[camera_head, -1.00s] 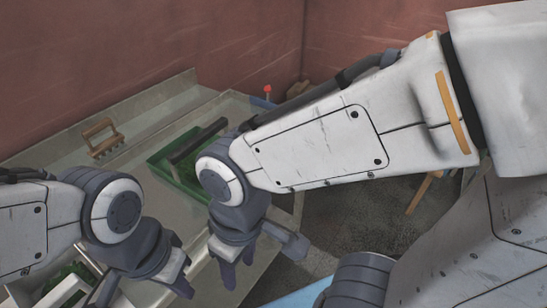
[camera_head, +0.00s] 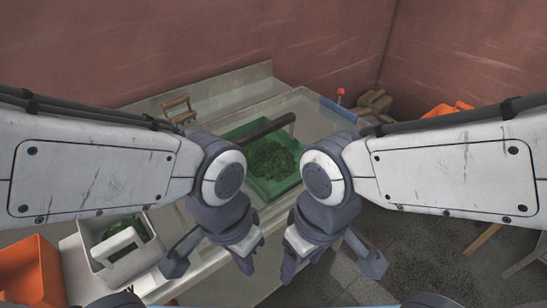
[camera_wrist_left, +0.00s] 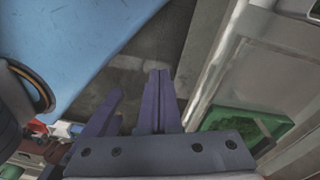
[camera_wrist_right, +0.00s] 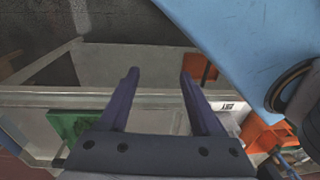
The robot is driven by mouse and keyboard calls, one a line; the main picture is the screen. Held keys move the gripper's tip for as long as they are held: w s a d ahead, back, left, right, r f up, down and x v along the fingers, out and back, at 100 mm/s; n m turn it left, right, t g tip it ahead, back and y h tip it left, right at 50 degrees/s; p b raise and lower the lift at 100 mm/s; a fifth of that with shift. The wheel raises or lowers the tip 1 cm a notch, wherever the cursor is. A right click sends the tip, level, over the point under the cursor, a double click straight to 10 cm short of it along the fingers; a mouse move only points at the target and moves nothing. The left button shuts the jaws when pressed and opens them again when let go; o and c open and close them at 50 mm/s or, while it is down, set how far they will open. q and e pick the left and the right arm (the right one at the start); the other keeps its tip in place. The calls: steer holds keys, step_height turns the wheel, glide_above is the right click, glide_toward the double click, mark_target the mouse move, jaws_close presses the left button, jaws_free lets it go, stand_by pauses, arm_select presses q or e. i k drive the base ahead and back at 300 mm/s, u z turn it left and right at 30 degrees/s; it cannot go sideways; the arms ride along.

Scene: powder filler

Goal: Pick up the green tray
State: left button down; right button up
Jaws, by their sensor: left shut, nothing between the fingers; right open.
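The green tray (camera_head: 278,188) lies on the worktop between my two forearms in the head view, with dark green loose material in it. My arms hide parts of its sides. It also shows at the right of the left wrist view (camera_wrist_left: 280,124) and at the left of the right wrist view (camera_wrist_right: 62,126), partly cut off by the gripper. My left gripper (camera_head: 246,264) is shut and empty, on the near side of the tray and apart from it. My right gripper (camera_head: 302,264) is open and empty beside it, also apart from the tray.
A dark bar (camera_head: 272,128) crosses the tray's far side. A white container (camera_head: 88,240) with green contents and an orange bin (camera_head: 30,272) stand at lower left. A wooden-handled item (camera_head: 177,106) and a red knob (camera_head: 340,92) are behind. Floor (camera_head: 400,250) shows at right.

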mark_target(272, 153)
steer(key=z, duration=0.5)
steer(key=k, duration=0.55)
steer(key=z, duration=1.1)
steer(key=i, duration=1.8)
steer(key=u, duration=1.25)
steer(key=i, duration=0.6)
steer(key=u, duration=0.55)
